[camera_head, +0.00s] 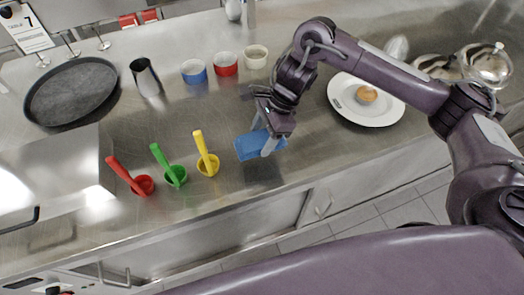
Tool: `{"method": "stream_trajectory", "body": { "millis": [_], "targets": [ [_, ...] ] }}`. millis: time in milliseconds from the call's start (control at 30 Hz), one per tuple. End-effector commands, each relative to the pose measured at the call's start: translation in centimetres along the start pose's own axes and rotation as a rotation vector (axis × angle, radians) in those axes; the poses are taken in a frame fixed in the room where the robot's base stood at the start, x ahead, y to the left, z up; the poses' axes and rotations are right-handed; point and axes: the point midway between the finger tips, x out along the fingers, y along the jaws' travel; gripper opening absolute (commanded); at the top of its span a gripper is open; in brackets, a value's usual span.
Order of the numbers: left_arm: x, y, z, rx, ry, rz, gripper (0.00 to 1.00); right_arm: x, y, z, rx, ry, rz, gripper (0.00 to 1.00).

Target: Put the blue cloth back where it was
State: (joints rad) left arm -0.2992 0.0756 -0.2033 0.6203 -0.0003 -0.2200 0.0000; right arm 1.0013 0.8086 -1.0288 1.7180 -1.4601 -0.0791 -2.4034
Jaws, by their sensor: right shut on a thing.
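The blue cloth (247,147) is a small flat blue piece over the steel counter, right of the yellow scoop. My right gripper (264,142) comes down over it from the upper right and is shut on it, with the fingers pinching its right part. I cannot tell whether the cloth touches the counter or hangs just above it. My left gripper is not in view.
Red (144,185), green (175,175) and yellow (207,165) scoops stand in a row to the left. Blue (194,72), red (226,64) and cream (256,57) bowls stand behind. A white plate (385,112) holding a brown item is right. Counter between scoops and bowls is clear.

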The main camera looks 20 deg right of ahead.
Motion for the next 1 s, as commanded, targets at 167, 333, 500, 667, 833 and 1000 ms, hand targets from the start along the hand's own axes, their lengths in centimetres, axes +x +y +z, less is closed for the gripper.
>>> {"method": "stream_trajectory", "body": {
  "millis": [167, 333, 500, 667, 833, 1000],
  "targets": [
    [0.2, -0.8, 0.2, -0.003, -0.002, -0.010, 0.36, 2.9, 0.1, -1.1, 0.003, -0.003, 0.003, 0.41],
    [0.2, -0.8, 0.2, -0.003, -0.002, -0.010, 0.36, 3.8, 0.0, -1.5, 0.000, -0.001, 0.000, 0.41],
    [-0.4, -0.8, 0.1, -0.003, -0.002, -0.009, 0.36, 5.5, 0.1, -2.2, 0.003, -0.001, 0.004, 0.41],
    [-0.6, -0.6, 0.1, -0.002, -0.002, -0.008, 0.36, 6.9, 0.0, -2.8, 0.001, 0.001, 0.001, 0.41],
    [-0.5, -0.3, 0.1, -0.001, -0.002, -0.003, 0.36, 6.9, 0.0, -2.8, 0.000, 0.000, 0.000, 0.41],
    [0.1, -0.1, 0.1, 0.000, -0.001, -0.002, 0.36, 7.3, 0.0, -3.0, -0.001, 0.000, -0.001, 0.41]
  ]
}}
